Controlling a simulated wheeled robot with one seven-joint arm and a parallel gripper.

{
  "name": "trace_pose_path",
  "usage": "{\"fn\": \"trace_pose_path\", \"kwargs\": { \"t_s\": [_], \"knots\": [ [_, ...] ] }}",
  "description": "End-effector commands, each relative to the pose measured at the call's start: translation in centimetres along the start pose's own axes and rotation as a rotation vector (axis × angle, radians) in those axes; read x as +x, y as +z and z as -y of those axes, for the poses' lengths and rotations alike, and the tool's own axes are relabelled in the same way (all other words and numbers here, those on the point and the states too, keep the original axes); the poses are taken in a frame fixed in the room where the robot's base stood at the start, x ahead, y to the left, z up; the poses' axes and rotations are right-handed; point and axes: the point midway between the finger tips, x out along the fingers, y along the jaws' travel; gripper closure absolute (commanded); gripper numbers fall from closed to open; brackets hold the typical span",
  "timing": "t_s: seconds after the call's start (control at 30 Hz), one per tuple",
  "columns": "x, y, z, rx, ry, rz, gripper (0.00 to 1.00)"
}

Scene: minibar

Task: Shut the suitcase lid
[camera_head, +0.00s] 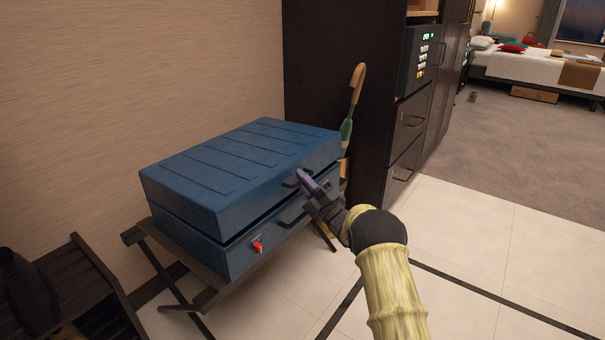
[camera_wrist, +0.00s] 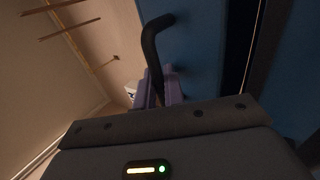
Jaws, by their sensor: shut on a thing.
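The blue suitcase lies flat on a dark folding rack. Its ribbed lid (camera_head: 235,160) is down over the base (camera_head: 222,257), with a dark gap along the front between them. My gripper (camera_head: 304,178) is at the front right, its purple fingers shut on the black lid handle (camera_head: 290,184). In the wrist view the fingers (camera_wrist: 163,88) close around this curved handle (camera_wrist: 151,45), beside the blue lid (camera_wrist: 200,45). The dark gap shows there too. A lower handle (camera_head: 292,215) and a red tag (camera_head: 257,247) are on the base's front. The suitcase's back is hidden.
The folding rack (camera_head: 146,231) stands against the wall. A dark slatted bench (camera_head: 90,275) is at lower left. A dark cabinet (camera_head: 330,80) with a safe and drawers, and an umbrella (camera_head: 348,125), stand behind to the right. The tiled floor (camera_head: 480,235) at right is clear.

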Motion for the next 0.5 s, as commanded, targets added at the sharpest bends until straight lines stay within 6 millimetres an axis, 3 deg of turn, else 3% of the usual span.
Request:
{"fn": "trace_pose_path", "kwargs": {
  "t_s": [0.2,0.5],
  "knots": [
    [-1.4,0.2,2.3,0.000,0.003,-0.005,1.00],
    [-2.0,0.2,3.1,0.004,-0.005,-0.005,1.00]
  ]
}}
